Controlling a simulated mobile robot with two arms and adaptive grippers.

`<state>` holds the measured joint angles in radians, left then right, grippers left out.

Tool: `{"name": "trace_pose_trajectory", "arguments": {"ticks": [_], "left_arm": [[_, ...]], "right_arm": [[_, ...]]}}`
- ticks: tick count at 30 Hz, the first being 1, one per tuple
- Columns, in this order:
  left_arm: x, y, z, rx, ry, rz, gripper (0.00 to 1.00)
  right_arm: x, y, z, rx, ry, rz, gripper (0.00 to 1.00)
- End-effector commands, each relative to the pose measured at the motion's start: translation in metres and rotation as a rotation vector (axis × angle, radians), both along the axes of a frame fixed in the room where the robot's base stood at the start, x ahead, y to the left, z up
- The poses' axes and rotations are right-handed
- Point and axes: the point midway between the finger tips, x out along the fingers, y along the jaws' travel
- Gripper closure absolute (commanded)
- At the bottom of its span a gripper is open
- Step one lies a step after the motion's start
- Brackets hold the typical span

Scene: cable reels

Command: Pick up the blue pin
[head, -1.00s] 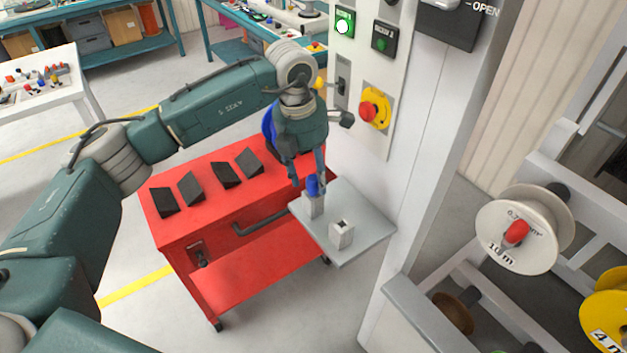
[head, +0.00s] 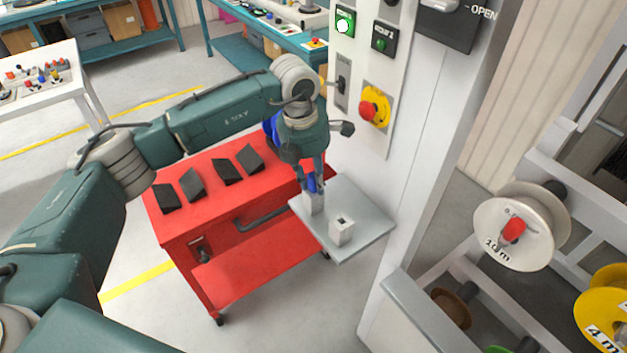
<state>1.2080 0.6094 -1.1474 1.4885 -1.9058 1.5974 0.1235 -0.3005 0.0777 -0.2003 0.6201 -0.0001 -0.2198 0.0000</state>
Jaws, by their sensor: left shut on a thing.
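The blue pin (head: 311,184) stands upright at the rear grey holder (head: 314,204) on a small grey shelf (head: 362,236). My left gripper (head: 313,187) points down over it and is shut on the pin, with its fingers on both sides. The fingers hide part of the pin. The pin's lower end is at the holder; I cannot tell whether it is still inside. A second grey holder (head: 342,232) with an empty square hole stands nearer on the shelf. My right gripper is not in view.
A red cart (head: 230,215) with several black wedge blocks stands left of the shelf. A white cabinet with a red emergency button (head: 367,111) rises behind the shelf. A rack with a white reel (head: 515,232) and a yellow reel (head: 603,310) is at right.

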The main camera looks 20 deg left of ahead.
Motion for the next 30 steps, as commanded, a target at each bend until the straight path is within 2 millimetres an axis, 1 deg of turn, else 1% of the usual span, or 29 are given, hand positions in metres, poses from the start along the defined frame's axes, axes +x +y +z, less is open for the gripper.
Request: {"name": "trace_pose_trajectory", "arguments": {"ticks": [5,8,11,17,24,27,30], "left_arm": [[0.001,0.0,0.01,-0.001,-0.003,0.0,1.0],[0.001,0.0,0.023,-0.002,-0.005,0.0,1.0],[0.002,0.0,0.04,-0.001,-0.006,0.0,1.0],[0.002,0.0,0.086,0.0,-0.007,0.0,1.0],[0.001,-0.001,0.149,-0.002,-0.005,0.0,1.0],[0.001,0.0,0.17,0.0,-0.003,0.001,1.0],[0.001,0.0,0.185,0.0,-0.002,0.0,1.0]], "right_arm": [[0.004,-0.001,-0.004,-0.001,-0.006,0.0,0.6],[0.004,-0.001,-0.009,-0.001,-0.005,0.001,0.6],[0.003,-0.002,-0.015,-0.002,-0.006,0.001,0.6],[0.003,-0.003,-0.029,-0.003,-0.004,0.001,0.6],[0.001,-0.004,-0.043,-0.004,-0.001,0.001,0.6],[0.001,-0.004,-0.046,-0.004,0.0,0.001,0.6],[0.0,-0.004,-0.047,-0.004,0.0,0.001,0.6]]}}
